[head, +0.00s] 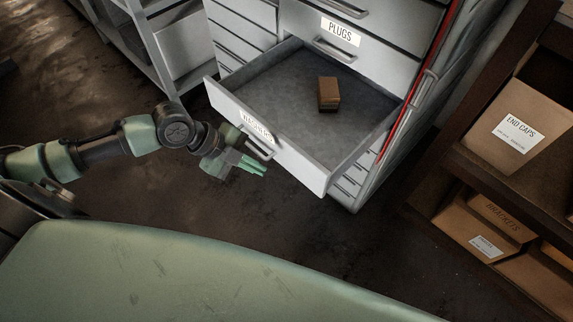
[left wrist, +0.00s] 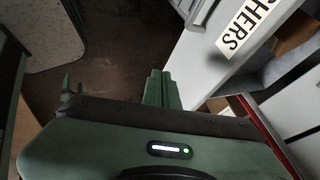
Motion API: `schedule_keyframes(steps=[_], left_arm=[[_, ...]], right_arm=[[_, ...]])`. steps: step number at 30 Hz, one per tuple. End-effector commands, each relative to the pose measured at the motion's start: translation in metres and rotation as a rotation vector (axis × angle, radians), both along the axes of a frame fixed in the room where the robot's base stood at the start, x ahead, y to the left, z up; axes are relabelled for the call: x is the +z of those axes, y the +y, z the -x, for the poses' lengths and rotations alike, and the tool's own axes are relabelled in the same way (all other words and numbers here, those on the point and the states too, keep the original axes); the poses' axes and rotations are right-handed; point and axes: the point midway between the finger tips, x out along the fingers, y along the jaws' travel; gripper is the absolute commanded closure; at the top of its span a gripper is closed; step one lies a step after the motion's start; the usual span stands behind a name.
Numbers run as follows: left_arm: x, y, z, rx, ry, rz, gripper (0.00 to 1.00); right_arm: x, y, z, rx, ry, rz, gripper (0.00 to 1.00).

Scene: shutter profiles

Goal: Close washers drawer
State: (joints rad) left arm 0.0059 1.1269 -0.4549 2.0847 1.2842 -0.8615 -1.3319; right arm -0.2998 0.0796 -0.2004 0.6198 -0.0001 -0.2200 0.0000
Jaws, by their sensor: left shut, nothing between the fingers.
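The washers drawer (head: 285,151) is pulled out of a grey cabinet, and its label is partly hidden by my left arm in the head view. A small brown box (head: 328,93) sits inside it. The drawer front (left wrist: 216,68) fills the upper right of the left wrist view, with the label end "HERS" readable. My left gripper (head: 254,168) is shut and empty, just in front of the drawer front near its handle (head: 259,148). Its closed fingers (left wrist: 161,88) show in the left wrist view. I cannot tell whether they touch the drawer. My right gripper is not in view.
The plugs drawer (head: 349,47) above looks shut. A shelf with cardboard boxes, including end caps (head: 512,128) and brackets (head: 481,232), stands at the right. A metal rack (head: 150,45) stands at the upper left. Dark floor in front of the drawer is clear.

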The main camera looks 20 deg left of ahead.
Motion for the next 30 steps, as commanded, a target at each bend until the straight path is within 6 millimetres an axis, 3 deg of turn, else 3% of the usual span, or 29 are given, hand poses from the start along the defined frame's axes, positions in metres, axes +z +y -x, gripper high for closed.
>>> schedule_keyframes(steps=[11,18,30], left_arm=[[-0.055,-0.04,-0.023,0.004,0.0,0.004,1.0],[-0.054,-0.049,-0.052,0.003,-0.001,-0.001,1.0],[-0.055,-0.051,-0.057,0.003,0.0,-0.001,1.0]], right_arm=[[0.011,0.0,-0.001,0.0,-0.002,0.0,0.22],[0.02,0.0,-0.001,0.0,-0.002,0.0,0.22],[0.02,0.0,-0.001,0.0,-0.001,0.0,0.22]])
